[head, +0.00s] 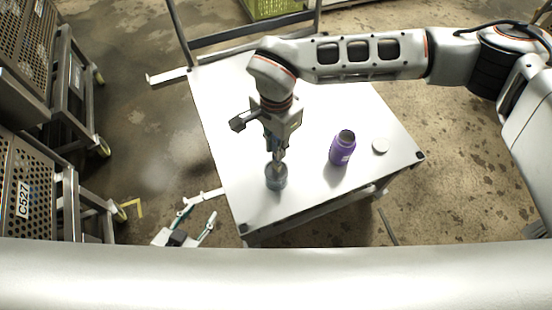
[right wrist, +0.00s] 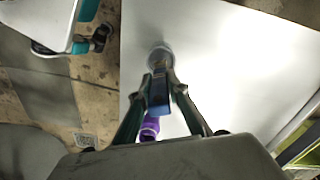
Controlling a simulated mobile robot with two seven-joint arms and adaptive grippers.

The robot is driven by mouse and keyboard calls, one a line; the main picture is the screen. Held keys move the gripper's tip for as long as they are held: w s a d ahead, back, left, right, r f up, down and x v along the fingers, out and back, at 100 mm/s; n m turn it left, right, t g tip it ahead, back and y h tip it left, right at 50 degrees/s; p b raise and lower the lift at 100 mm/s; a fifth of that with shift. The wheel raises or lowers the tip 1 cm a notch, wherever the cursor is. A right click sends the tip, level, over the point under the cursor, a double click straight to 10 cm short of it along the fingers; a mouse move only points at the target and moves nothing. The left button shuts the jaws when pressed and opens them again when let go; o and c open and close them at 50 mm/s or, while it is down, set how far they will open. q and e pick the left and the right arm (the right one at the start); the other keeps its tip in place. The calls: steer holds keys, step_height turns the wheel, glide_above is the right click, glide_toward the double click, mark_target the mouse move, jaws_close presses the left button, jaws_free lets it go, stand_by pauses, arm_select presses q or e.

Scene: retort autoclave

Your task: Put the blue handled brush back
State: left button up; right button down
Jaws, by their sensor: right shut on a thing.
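The brush with the blue handle (right wrist: 158,97) is between the fingers of my right gripper (right wrist: 160,80), which is shut on it. In the head view my right gripper (head: 276,148) points down over the white table, and the brush hangs below it. A grey round holder (head: 276,178) stands at the brush's lower end; it also shows in the right wrist view (right wrist: 159,53). I cannot tell whether the brush's end is inside the holder or just above it. My left gripper (head: 197,214) is open and empty, left of the table's near corner.
A purple bottle (head: 342,148) with an open top stands on the white table (head: 225,130), right of the holder. Perforated metal carts (head: 30,185) stand at the left. A green crate (head: 270,8) is behind the table.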

mark_target(276, 164)
steer(key=shift+f, duration=1.4)
step_height(276, 164, down, 4)
steer(key=shift+b, duration=0.5)
steer(key=shift+f, duration=0.2)
steer(key=shift+r, duration=0.15)
steer(key=shift+f, duration=0.2)
steer(key=c, duration=1.9)
jaws_free()
arm_select(q)
steer(key=shift+w, duration=0.25)
arm_select(e)
steer(key=shift+r, duration=0.1)
